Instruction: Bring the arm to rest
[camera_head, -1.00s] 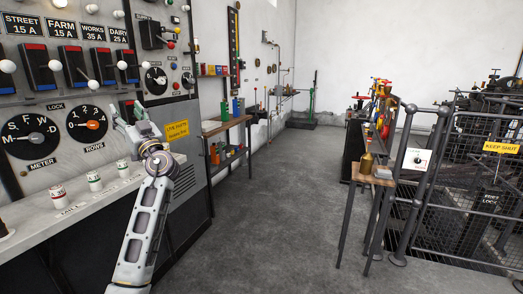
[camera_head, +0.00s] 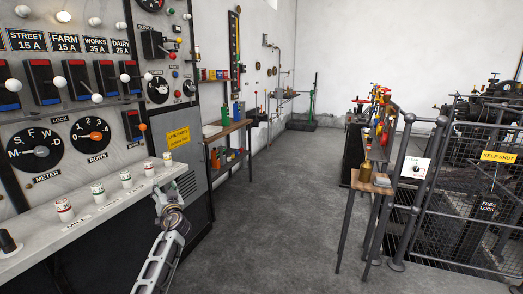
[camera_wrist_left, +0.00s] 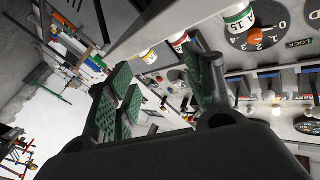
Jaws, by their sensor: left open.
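My left arm comes up from the bottom of the head view. Its gripper (camera_head: 178,190) is low, beside the front edge of the sloping grey desk (camera_head: 40,243) of the switchboard, and is partly hard to make out there. In the left wrist view the green-padded fingers (camera_wrist_left: 160,90) stand apart with nothing between them. The desk's fuses and the dials show beyond them. Whether the fingers touch the desk cannot be told. My right gripper is not in view.
The switchboard (camera_head: 120,110) with dials and lever switches rises at the left. A shelf table (camera_head: 226,130) stands beyond it. A small wooden stand (camera_head: 355,182) and a caged machine (camera_head: 470,190) are at the right. The grey floor (camera_head: 270,220) between is clear.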

